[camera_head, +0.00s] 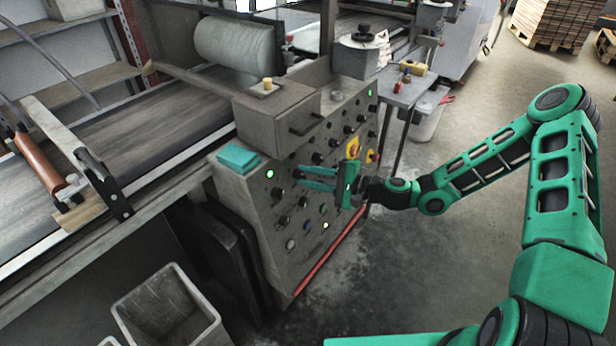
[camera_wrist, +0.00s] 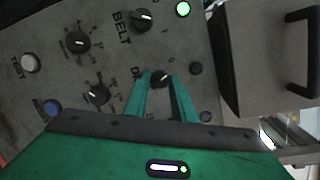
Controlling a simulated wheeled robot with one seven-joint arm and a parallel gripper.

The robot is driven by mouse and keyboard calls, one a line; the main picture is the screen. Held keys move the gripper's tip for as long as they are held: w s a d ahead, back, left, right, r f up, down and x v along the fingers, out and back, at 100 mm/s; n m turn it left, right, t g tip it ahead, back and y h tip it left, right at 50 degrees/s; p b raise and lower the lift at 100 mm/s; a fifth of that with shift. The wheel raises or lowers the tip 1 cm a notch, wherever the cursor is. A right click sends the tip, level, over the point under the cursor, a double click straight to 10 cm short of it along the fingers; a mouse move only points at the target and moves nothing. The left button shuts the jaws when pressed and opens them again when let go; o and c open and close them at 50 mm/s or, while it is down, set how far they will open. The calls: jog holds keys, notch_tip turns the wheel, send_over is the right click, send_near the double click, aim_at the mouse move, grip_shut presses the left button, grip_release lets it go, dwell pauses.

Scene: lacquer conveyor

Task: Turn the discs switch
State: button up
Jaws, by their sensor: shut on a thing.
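The discs switch (camera_wrist: 161,79) is a black round knob with a white pointer line on the grey control panel. In the wrist view its label is partly hidden by a finger, with only its first letters readable. My gripper (camera_wrist: 163,76) has one green finger on each side of this knob and is shut on it. In the head view my gripper (camera_head: 296,177) reaches the panel from the right, its fingertips at the panel's left part. The knob is hard to make out there.
The belt switch (camera_wrist: 141,20) and a lit green lamp (camera_wrist: 182,9) sit close to the discs switch. Other knobs, a white test button (camera_wrist: 30,63) and a blue button (camera_wrist: 52,107) surround it. A teal box (camera_head: 238,158) lies on the panel's top edge.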

jog(key=shift+n, duration=0.4)
jog(key=o, duration=1.1)
jog(key=shift+c, duration=0.2)
jog(key=shift+d, duration=0.1)
jog(key=v, duration=1)
jog(key=shift+d, duration=0.3)
jog(key=shift+s, duration=0.1)
